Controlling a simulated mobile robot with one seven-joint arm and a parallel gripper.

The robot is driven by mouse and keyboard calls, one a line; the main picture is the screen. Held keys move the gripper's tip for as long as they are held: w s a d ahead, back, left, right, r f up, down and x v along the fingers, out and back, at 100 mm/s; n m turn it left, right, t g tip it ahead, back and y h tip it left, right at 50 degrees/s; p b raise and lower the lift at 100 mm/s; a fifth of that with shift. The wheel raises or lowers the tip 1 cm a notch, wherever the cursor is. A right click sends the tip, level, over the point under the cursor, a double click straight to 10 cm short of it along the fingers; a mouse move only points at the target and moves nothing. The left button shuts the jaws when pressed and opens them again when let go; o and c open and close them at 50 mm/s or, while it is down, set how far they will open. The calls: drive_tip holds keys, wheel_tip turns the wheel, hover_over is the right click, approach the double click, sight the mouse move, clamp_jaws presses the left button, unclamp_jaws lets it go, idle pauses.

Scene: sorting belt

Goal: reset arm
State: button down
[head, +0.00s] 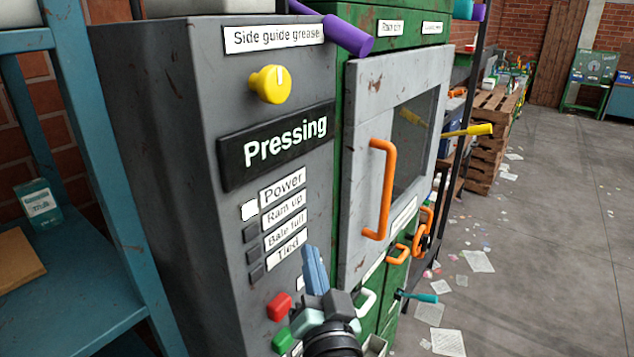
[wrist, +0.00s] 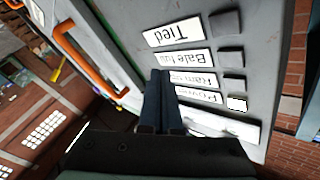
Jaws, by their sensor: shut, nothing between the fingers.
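My gripper (head: 314,268) is in front of the lower part of a grey control panel (head: 180,130) in the head view. Its two blue-grey fingers are together and hold nothing. In the wrist view the fingers (wrist: 161,78) point toward the panel labels and cover part of them. I cannot tell whether the fingertips touch the panel. The panel carries a yellow knob (head: 269,84), a "Pressing" display (head: 285,142), a lit white Power lamp (head: 249,210) and a red button (head: 278,306). A green button (head: 283,340) is partly hidden near my gripper.
Right of the panel is a green machine with a grey windowed door and orange handle (head: 378,190). A purple bar (head: 347,35), yellow lever (head: 468,131) and teal lever (head: 418,296) stick out. A blue shelf (head: 75,270) stands left. The floor (head: 560,230) at right is open, with scattered paper.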

drive_tip(key=s+r+n+t, duration=0.2)
drive_tip(key=r, duration=0.8)
drive_tip(key=s+r+n+t, duration=0.2)
drive_tip(key=s+r, duration=0.1)
drive_tip(key=r, duration=0.8)
drive_tip(key=s+r+t+h, duration=0.3)
drive_tip(key=s+r+t, duration=0.1)
drive_tip(key=s+r, duration=0.8)
wheel_tip(320, 180, up, 3)
drive_tip(key=shift+s+d+r, duration=0.1)
drive_tip(key=shift+s+d, duration=0.1)
drive_tip(key=shift+d, duration=0.25)
idle(1.0)
